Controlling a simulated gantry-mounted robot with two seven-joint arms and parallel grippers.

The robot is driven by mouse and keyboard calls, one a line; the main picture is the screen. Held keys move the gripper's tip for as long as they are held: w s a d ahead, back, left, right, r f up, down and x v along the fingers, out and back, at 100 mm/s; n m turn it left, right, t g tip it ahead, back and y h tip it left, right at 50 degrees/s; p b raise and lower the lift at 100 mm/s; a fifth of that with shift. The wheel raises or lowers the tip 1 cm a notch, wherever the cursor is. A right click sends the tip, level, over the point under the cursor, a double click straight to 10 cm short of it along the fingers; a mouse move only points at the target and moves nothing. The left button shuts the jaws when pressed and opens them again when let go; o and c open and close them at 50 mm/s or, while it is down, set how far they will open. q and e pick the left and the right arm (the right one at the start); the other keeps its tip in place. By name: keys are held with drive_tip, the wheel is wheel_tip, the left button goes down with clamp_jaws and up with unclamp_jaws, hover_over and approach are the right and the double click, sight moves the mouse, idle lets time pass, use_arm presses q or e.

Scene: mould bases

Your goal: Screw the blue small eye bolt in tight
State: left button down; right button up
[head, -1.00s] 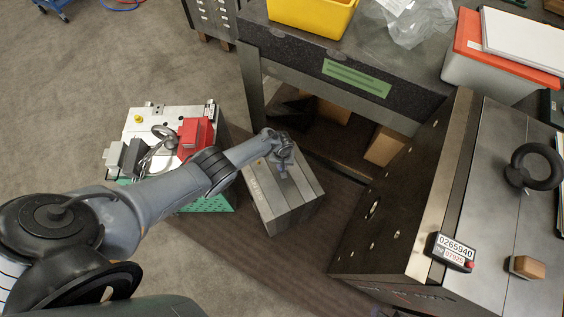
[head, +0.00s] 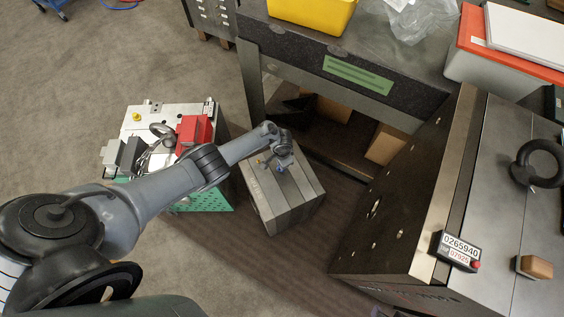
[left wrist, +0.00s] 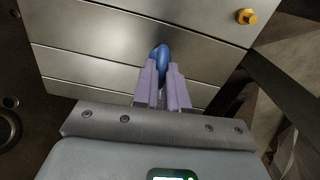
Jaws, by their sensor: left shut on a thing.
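The blue small eye bolt (left wrist: 162,58) shows between the two fingertips of my left gripper (left wrist: 163,75) in the left wrist view. The gripper is shut on its ring. The bolt stands at the top face of a grey layered steel mould base (head: 290,205). The bolt's shank and the hole are hidden, so I cannot tell how deep it sits. In the head view my left gripper (head: 278,164) is over the far part of the block, with a small blue spot of the bolt (head: 280,169) showing. My right gripper is not in view.
A small yellow-orange fitting (left wrist: 246,16) stands on the block near the bolt. A mould half with a red block (head: 194,131) lies to the left. A dark workbench (head: 400,85) stands behind. A large steel mould (head: 400,210) stands at the right. Floor is free at the front.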

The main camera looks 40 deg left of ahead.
use_arm(q)
drive_tip(key=m, duration=0.2)
drive_tip(key=m+b, duration=0.1)
drive_tip(key=m, duration=0.1)
drive_tip(key=shift+a+f, duration=0.15)
drive_tip(key=shift+f, duration=0.15)
drive_tip(key=m, duration=0.2)
drive_tip(key=shift+s+m+b, duration=0.1)
drive_tip(key=shift+m+b, duration=0.2)
drive_tip(key=shift+m, duration=0.1)
drive_tip(key=shift+r+m, duration=0.15)
drive_tip(key=shift+m, duration=0.15)
drive_tip(key=shift+m+b, duration=0.4)
drive_tip(key=shift+m, duration=0.5)
drive_tip(key=m+b, duration=0.1)
drive_tip(key=m, duration=0.3)
drive_tip(key=shift+f+b, duration=0.2)
drive_tip(key=shift+b, duration=0.15)
drive_tip(key=m, duration=0.2)
drive_tip(key=shift+r+m+b, duration=0.1)
drive_tip(key=shift+m+b, duration=0.2)
drive_tip(key=shift+b, duration=0.05)
drive_tip(key=shift+r+m, duration=0.1)
drive_tip(key=shift+m, duration=0.2)
